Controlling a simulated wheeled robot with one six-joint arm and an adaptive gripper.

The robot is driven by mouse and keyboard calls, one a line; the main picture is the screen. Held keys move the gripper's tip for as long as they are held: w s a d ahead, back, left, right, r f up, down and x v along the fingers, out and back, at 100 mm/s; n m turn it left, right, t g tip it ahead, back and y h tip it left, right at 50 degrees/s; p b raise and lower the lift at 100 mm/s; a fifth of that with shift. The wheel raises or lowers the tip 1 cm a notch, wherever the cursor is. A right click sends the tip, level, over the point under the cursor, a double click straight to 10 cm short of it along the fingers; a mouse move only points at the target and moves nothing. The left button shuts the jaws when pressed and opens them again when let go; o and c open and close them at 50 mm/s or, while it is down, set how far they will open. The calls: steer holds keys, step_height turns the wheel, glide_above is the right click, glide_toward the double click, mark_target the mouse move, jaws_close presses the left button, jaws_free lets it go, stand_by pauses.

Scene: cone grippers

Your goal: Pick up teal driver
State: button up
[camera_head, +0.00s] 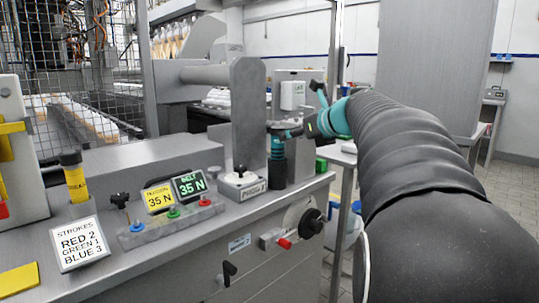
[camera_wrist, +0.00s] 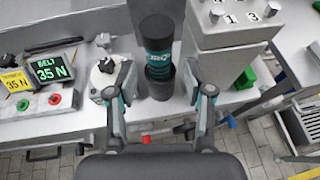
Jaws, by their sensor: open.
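The teal driver (camera_head: 278,149) stands upright in a dark round holder (camera_head: 277,172) near the bench's right end. In the wrist view the driver (camera_wrist: 158,62) shows a black top and a teal band with pale lettering. My gripper (camera_head: 294,108) is open, just right of the driver's upper part in the head view. In the wrist view my gripper (camera_wrist: 158,82) has one finger on each side of the driver's line, with visible gaps. Nothing is held. The lower finger partly covers the driver's top in the head view, and I cannot tell how deep the driver lies between the fingers.
A joystick box (camera_head: 242,184) stands left of the driver. A grey panel with numbered switches (camera_wrist: 232,38) rises close to the right in the wrist view. Two 35 N displays (camera_head: 190,187), a strokes sign (camera_head: 80,244) and a yellow-black tool (camera_head: 75,178) are further left.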

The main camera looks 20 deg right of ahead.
mark_target(278, 140)
steer(key=shift+x, duration=3.95)
steer(key=shift+s+a+f, duration=0.1)
steer(key=shift+f, duration=0.05)
jaws_close()
